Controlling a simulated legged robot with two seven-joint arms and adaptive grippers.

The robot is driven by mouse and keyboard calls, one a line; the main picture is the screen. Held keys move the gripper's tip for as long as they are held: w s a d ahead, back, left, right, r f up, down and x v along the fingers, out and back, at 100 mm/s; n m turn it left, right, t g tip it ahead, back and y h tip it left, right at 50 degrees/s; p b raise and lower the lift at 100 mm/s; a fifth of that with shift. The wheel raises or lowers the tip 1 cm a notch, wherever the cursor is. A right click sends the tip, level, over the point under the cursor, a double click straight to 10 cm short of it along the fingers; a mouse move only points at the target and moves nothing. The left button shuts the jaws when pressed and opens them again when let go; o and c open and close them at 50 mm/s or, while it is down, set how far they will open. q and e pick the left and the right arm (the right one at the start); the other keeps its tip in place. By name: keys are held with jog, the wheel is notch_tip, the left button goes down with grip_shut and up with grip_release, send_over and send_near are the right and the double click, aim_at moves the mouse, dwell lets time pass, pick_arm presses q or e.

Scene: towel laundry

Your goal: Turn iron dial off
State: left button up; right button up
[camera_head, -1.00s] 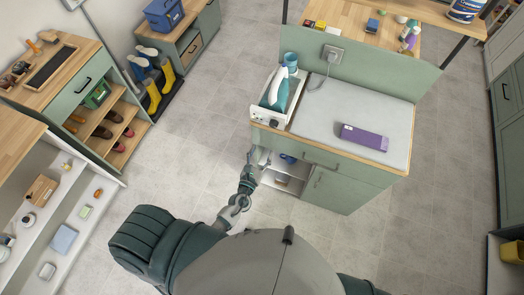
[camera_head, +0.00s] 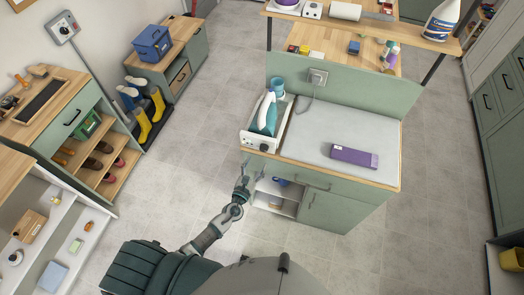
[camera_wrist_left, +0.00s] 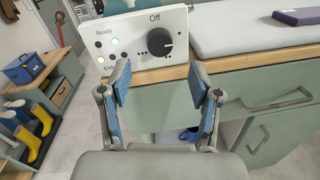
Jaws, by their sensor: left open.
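The exact pointer direction is hard to read. In the head view the panel (camera_head: 256,142) faces me at the front of the iron station, and the teal and white iron (camera_head: 267,115) rests behind it. My left gripper (camera_wrist_left: 160,85) is open and empty, its fingers apart below the dial and not touching it. It also shows in the head view (camera_head: 249,168), before the cabinet front. My right gripper is out of view.
A purple box (camera_head: 354,156) lies on the grey ironing pad (camera_head: 320,125), right of the iron. The wooden counter edge (camera_wrist_left: 178,72) runs behind the fingers. The floor left of the cabinet is clear.

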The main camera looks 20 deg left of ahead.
aim_at(263, 150)
pick_arm(q)
jog(key=w, duration=0.6)
jog(key=shift+w+d, duration=0.35)
jog(key=c, duration=1.1)
